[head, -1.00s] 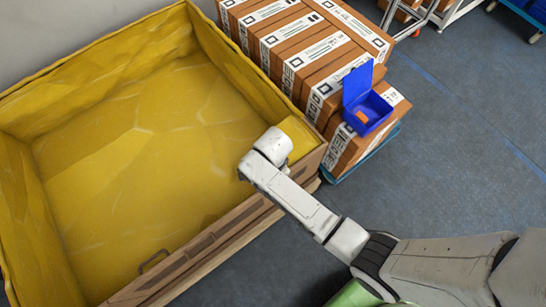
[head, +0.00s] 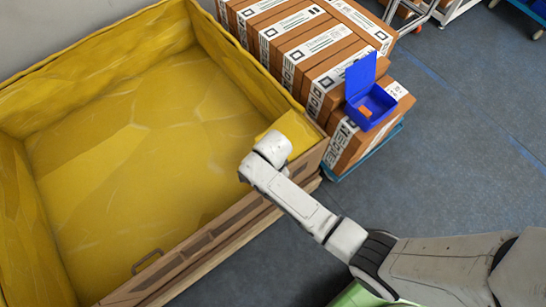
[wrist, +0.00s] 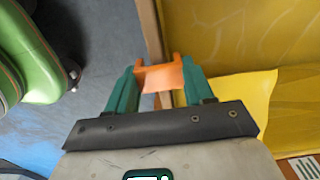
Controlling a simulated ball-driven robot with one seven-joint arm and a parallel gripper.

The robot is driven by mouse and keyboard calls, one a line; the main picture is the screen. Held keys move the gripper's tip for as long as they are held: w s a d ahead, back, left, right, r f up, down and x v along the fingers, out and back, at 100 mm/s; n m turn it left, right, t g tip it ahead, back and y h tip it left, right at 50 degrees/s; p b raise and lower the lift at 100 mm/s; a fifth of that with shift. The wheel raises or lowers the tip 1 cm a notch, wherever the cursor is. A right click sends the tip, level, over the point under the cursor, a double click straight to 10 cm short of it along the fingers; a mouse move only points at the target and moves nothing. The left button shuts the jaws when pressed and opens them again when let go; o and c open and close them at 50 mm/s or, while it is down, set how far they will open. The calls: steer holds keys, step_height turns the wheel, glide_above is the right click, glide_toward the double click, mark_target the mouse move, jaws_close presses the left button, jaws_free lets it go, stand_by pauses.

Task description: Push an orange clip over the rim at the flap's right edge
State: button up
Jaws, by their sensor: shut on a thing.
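In the wrist view, the green fingers of my gripper (wrist: 155,88) are shut on an orange clip (wrist: 162,77). The clip is at the brown wooden rim (wrist: 150,30) of the crate, which runs up from it; I cannot tell whether it touches or straddles the rim. The yellow flap (wrist: 242,98) spreads to the right of the fingers. In the head view, the flap (head: 293,128) hangs over the crate's near right corner. My arm's white wrist end is just beside it there, and it hides the gripper and clip.
A blue open-lidded box (head: 380,103) with an orange piece (head: 365,111) inside stands on stacked brown cartons (head: 325,85) right of the crate. The yellow-lined crate (head: 110,190) looks empty. Grey floor (head: 450,150) lies clear to the right.

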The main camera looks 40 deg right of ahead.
steer(key=o, duration=1.1)
steer(key=shift+r, duration=0.1)
step_height(320, 180, up, 11)
steer(key=shift+f+p, duration=0.2)
steer(key=shift+p, duration=0.75)
steer(key=s+d+r+n, duration=0.2)
steer(key=s+n, duration=0.3)
steer(key=n, duration=0.1)
steer(key=s+d+r+n, duration=0.3)
steer(key=s+n, duration=0.2)
steer(key=s, duration=0.1)
steer(key=s+d+r+n+t, duration=0.1)
steer(key=s+d+r+n, duration=0.1)
steer(key=s+n, duration=0.3)
steer(key=shift+s+d+r+n, duration=0.25)
steer(key=shift+d+n, duration=0.15)
steer(key=shift+n, duration=0.4)
